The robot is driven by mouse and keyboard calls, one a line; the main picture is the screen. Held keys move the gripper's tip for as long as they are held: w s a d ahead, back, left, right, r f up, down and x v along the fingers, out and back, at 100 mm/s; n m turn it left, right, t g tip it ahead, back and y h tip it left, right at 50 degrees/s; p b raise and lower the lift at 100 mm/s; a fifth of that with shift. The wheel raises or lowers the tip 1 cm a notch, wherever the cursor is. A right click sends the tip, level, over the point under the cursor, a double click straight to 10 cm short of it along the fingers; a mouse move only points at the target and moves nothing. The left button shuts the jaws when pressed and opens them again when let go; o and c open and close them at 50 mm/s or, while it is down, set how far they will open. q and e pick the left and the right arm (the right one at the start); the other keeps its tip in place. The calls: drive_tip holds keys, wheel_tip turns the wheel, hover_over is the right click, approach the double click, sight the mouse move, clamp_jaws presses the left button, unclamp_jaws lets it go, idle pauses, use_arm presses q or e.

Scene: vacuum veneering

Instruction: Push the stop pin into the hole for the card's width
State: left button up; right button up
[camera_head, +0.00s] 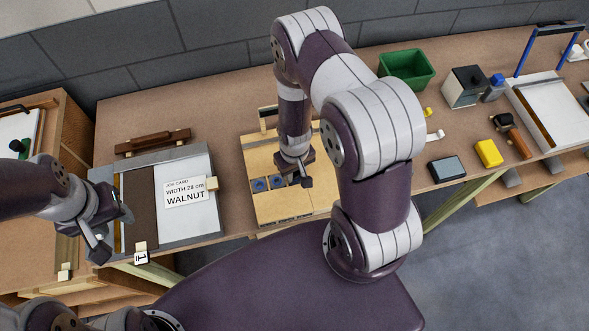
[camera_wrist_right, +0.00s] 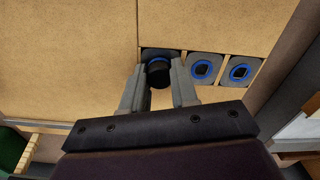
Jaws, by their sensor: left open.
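The job card (camera_head: 185,192) reads "WIDTH 28 cm WALNUT" and lies at the left of the bench. A pale wooden board (camera_head: 262,152) carries a row of dark square plates with blue-ringed holes (camera_head: 258,185); two bare holes show in the right wrist view (camera_wrist_right: 202,69). My right gripper (camera_wrist_right: 159,72) points down at the end plate of the row. Its fingers sit on both sides of a black stop pin (camera_wrist_right: 160,76) and appear shut on it. The pin stands at that plate's blue ring; its depth is hidden. My left gripper (camera_head: 115,222) is open and empty near the left tray.
A grey tray (camera_head: 100,174) with a dark brown strip holds the card. A green bin (camera_head: 407,66), a black-and-white box (camera_head: 465,86), a yellow block (camera_head: 488,153) and a dark block (camera_head: 446,169) stand at the right. My right arm hides the board's right part.

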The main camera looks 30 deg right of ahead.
drive_tip(key=shift+w, duration=0.1)
clamp_jaws()
unclamp_jaws()
drive_tip(key=shift+r, duration=0.1)
clamp_jaws()
drive_tip(key=shift+r+p, duration=0.55)
drive_tip(key=shift+p, duration=0.05)
drive_tip(key=shift+r+p, duration=1.1)
drive_tip(key=shift+r, duration=0.2)
